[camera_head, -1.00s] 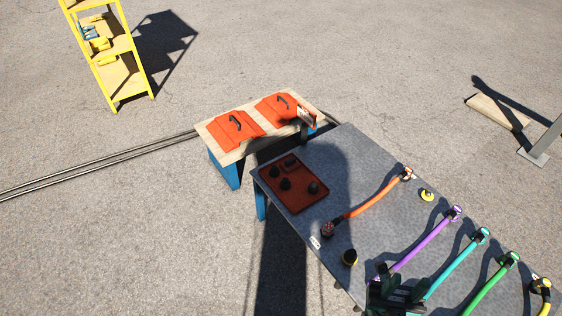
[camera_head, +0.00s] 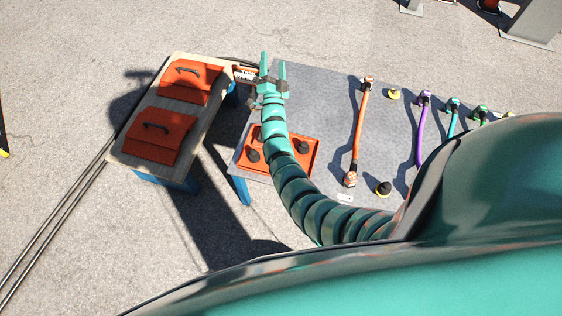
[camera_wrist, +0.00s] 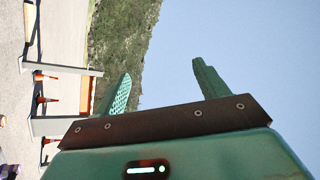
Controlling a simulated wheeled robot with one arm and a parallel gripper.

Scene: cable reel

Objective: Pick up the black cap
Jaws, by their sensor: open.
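Black caps stand on an orange-red tray (camera_head: 312,165) at the left end of the grey table. One black cap (camera_head: 253,155) shows left of my arm and another black cap (camera_head: 303,147) shows right of it. My arm hides the middle of the tray. My gripper (camera_head: 272,68) is open and empty, beyond the tray near the table's far left corner. In the wrist view my gripper (camera_wrist: 160,78) has its two green fingers spread, with only sky and hillside between and behind them. No cap shows in the wrist view.
Right of the tray lie an orange cable (camera_head: 361,118), a purple cable (camera_head: 421,130) and other coloured cables. A black-and-yellow piece (camera_head: 383,188) sits near the table's front edge. A wooden-topped bench (camera_head: 205,128) with two orange-red handled lids adjoins on the left.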

